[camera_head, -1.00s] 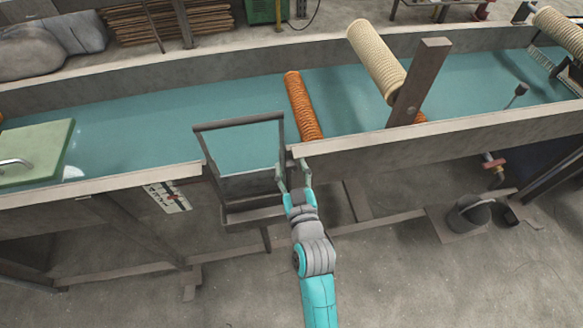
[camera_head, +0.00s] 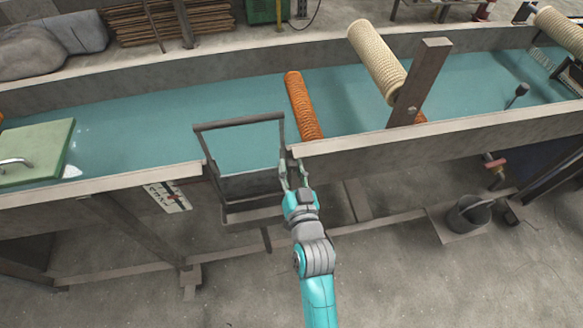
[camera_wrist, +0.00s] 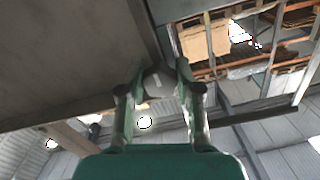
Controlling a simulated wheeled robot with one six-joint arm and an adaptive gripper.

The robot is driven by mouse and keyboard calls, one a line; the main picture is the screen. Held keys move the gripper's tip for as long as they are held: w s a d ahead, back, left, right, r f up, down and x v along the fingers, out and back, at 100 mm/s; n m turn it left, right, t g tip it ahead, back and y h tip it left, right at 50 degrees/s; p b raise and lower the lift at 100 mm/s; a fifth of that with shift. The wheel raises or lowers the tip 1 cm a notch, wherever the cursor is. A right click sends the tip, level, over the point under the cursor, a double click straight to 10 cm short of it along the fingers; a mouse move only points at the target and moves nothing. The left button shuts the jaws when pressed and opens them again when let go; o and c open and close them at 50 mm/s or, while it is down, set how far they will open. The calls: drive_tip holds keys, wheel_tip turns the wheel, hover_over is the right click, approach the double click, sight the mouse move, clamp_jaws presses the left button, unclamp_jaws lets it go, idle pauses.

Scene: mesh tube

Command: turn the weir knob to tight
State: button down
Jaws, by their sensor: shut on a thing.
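The weir knob (camera_wrist: 157,83) is a dark grey, faceted piece with a pale line on its face, seen between my fingers in the wrist view. My gripper (camera_wrist: 154,78) is shut on it, with one finger on each side. In the head view my gripper (camera_head: 293,168) is at the trough's near side, just right of the weir frame (camera_head: 239,123). The knob is too small or hidden to make out there. The frame stands in the gap in the trough's near wall. I cannot read any tight mark.
The trough's near wall (camera_head: 430,145) runs along both sides of the gap. An orange roller (camera_head: 302,105) lies close behind my gripper. A post (camera_head: 419,82) rises to the right. A bucket (camera_head: 469,213) stands on the floor at right. The floor in front is mostly clear.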

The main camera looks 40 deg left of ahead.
drive_tip(key=c, duration=0.8)
unclamp_jaws()
drive_tip(key=v, duration=1.2)
drive_tip(key=s+d+f+m+t+h, duration=0.2)
drive_tip(key=s+d+f+h, duration=0.15)
drive_tip(key=d, duration=0.85)
drive_tip(key=s+d+f+m+t+h, duration=0.15)
drive_tip(key=s+d+h, duration=0.25)
drive_tip(key=d, duration=0.8)
drive_tip(key=s+d+r+m+h, duration=0.1)
drive_tip(key=s+d+h, duration=0.1)
drive_tip(key=s+d, duration=0.2)
drive_tip(key=s+d+r+m+h, duration=0.1)
drive_tip(key=s+d+r+h, duration=0.1)
drive_tip(key=s, duration=0.4)
drive_tip(key=s+d+r+m+h, duration=0.1)
drive_tip(key=s+d+r+h, duration=0.1)
drive_tip(key=s+d, duration=0.3)
drive_tip(key=shift+s+d, duration=0.1)
drive_tip(key=shift+d, duration=0.2)
